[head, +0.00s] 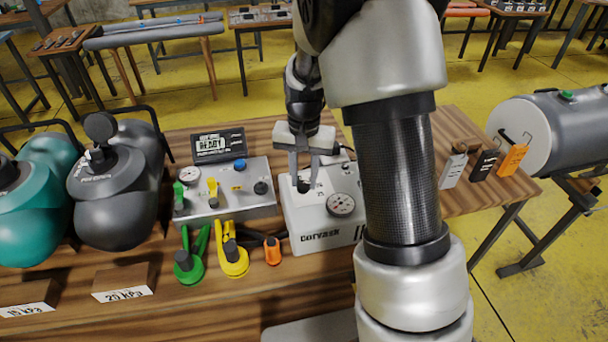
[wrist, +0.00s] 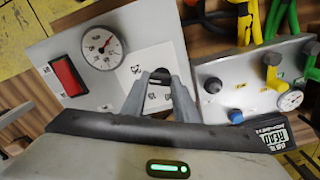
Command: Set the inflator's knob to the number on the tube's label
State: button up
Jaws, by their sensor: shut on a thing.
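The inflator is a white box marked Corvask (head: 322,236) on the wooden table. A round gauge (head: 341,204) sits on its top; in the wrist view the gauge (wrist: 103,47) is beside a red rocker switch (wrist: 68,75). My gripper (head: 303,184) points down at the inflator's top and is shut on the small dark knob (wrist: 160,75). The fingers partly cover the knob and its printed scale, so its setting cannot be read. A grey tube (head: 570,128) rests on a stand at right; I see no readable label on it.
A grey panel box (head: 225,205) with coloured knobs and a READY display (head: 219,145) stands left of the inflator. Green, yellow (head: 234,262) and orange fittings lie in front. Teal and dark grey (head: 117,195) tubes with kPa blocks are at left; tags (head: 513,159) stand at right.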

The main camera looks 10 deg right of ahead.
aim_at(304, 182)
jog(key=shift+m, duration=0.6)
jog(key=o, duration=1.1)
notch_tip(304, 182, up, 18)
jog(key=shift+f+p, duration=0.25)
jog(key=shift+p, duration=0.65)
jog(key=shift+r, duration=0.1)
